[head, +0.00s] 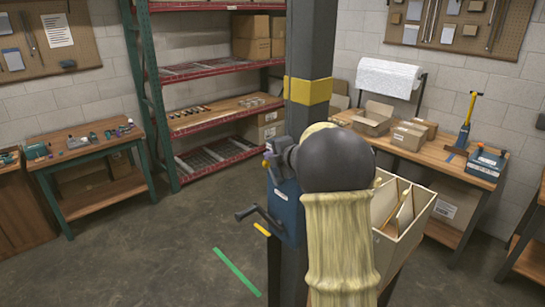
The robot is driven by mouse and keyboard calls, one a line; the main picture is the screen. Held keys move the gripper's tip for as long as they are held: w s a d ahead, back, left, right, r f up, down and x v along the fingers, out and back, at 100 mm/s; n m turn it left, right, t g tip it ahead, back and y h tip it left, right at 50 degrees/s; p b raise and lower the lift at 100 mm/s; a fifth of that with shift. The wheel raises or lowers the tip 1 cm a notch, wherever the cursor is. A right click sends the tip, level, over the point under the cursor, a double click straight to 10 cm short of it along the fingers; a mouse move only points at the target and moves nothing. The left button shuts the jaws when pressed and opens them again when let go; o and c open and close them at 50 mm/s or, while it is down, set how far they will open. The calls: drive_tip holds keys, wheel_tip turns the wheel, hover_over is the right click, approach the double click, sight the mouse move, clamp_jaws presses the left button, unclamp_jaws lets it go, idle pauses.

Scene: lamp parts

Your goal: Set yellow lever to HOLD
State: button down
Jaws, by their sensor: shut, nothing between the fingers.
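A blue box (287,213) is on the dark post in the middle, with a dark crank handle (252,213) on its left side. Small yellow and purple bits show at its upper left, too small to tell whether one is the yellow lever. No HOLD mark can be read. My arm's dark ball joint and pale ribbed sleeve fill the near middle and hide part of the post and box. The grey end of my arm shows left of the ball, with my gripper (268,164) small, shut and empty, at the box's upper edge. Whether it touches anything cannot be told.
A right bench (420,150) holds cartons, a tall yellow-handled tool (470,108) and a blue case (487,163). An open divided bin (412,225) stands right of my arm. Red-edged shelves (215,68) and a left bench (90,150) stand behind.

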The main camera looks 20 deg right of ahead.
drive_tip(key=shift+w+r, duration=0.1)
drive_tip(key=shift+w, duration=0.05)
drive_tip(key=shift+r+p, duration=0.3)
drive_tip(key=shift+p, duration=0.05)
drive_tip(key=s+d+r, duration=0.1)
drive_tip(key=s+r, duration=0.7)
drive_tip(key=r, duration=0.2)
drive_tip(key=shift+d+r, duration=0.3)
drive_tip(key=shift+r, duration=0.1)
